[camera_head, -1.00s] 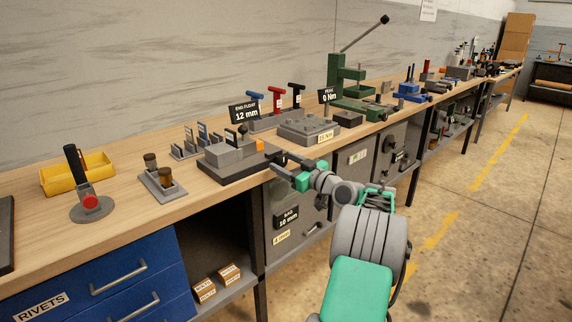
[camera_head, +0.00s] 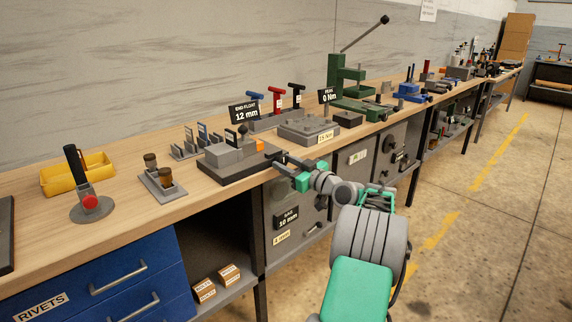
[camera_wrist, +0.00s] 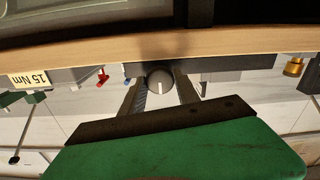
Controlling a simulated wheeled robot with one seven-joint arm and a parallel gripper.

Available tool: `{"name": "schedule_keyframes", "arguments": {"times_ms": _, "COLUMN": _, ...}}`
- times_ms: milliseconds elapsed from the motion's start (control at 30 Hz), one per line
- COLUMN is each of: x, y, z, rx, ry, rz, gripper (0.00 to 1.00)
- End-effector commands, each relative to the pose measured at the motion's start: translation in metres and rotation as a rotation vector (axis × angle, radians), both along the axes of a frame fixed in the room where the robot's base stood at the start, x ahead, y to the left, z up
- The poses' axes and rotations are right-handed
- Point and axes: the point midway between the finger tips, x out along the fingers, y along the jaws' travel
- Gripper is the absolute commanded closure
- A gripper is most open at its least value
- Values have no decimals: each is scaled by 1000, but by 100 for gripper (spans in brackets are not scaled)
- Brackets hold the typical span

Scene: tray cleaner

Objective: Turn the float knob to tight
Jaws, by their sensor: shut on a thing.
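The float knob (camera_wrist: 160,81) is a round dark grey knob with a pale pointer line, which stands upright in the wrist picture. My gripper (camera_wrist: 161,93) has one finger on each side of the knob and is shut on it. In the head view my gripper (camera_head: 279,157) is at the front right edge of a dark fixture (camera_head: 232,174) with grey blocks on top. The knob is hidden there behind my fingers. No tight mark can be made out.
Two posts stand on a small plate (camera_head: 163,189) left of the fixture. A grey stepped block (camera_head: 308,128) with a 15 Nm label is to its right. Red, blue and black T-handles (camera_head: 276,98) stand behind. The bench front and a cabinet (camera_head: 294,217) lie below my gripper.

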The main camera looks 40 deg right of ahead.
Motion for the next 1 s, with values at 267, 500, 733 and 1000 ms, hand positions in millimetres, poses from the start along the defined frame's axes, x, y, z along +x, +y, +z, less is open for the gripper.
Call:
{"name": "schedule_keyframes", "arguments": {"times_ms": 267, "x": 0, "y": 0, "z": 1, "rx": 69, "ry": 2, "rz": 0, "gripper": 100}}
{"name": "schedule_keyframes", "arguments": {"times_ms": 500, "x": 0, "y": 0, "z": 2, "rx": 230, "ry": 7, "rz": 0, "gripper": 100}}
{"name": "schedule_keyframes", "arguments": {"times_ms": 733, "x": 0, "y": 0, "z": 3, "rx": 443, "ry": 13, "rz": 0, "gripper": 100}}
{"name": "schedule_keyframes", "arguments": {"times_ms": 1000, "x": 0, "y": -1, "z": 3, "rx": 701, "ry": 20, "rz": 0, "gripper": 100}}
